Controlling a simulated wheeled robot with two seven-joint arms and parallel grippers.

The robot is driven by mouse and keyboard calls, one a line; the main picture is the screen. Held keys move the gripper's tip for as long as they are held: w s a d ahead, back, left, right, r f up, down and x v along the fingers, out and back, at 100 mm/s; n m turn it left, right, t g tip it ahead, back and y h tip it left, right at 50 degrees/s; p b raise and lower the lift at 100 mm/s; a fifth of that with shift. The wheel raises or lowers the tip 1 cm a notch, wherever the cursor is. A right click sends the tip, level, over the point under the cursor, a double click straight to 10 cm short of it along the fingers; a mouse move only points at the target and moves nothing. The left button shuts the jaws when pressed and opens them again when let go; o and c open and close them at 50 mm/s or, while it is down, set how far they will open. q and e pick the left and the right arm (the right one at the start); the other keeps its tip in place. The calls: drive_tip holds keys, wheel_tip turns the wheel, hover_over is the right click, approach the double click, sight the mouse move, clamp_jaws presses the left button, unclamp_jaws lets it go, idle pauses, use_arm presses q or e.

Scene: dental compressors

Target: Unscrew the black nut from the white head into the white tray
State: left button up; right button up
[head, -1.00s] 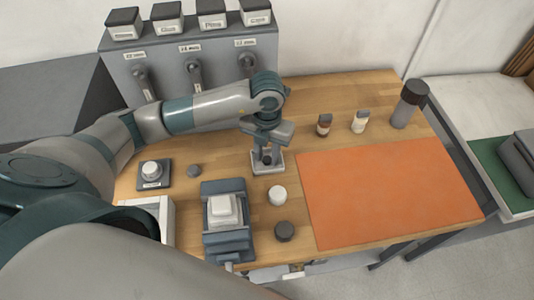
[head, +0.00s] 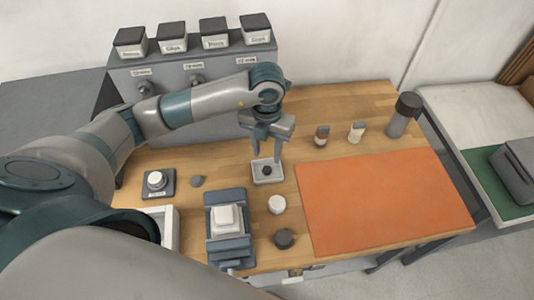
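The small white tray (head: 268,180) stands on the wooden table, and a small black nut (head: 266,171) lies in it. My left gripper (head: 267,156) is just above the tray, fingers apart and pointing down, with nothing between them. The white head (head: 226,219) sits in a grey-blue vise (head: 229,249) to the left and in front of the tray; no nut shows on its top. My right gripper is out of view.
A white round piece (head: 277,204) and a dark round piece (head: 284,239) stand right of the vise. An orange mat (head: 380,200) covers the right side. Two small bottles (head: 356,131) and a dark-capped cylinder (head: 403,115) stand behind it.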

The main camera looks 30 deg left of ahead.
use_arm(q)
wheel_tip(320, 180, up, 5)
drive_tip(key=shift+r+p, duration=0.1)
drive_tip(key=shift+p, duration=0.95)
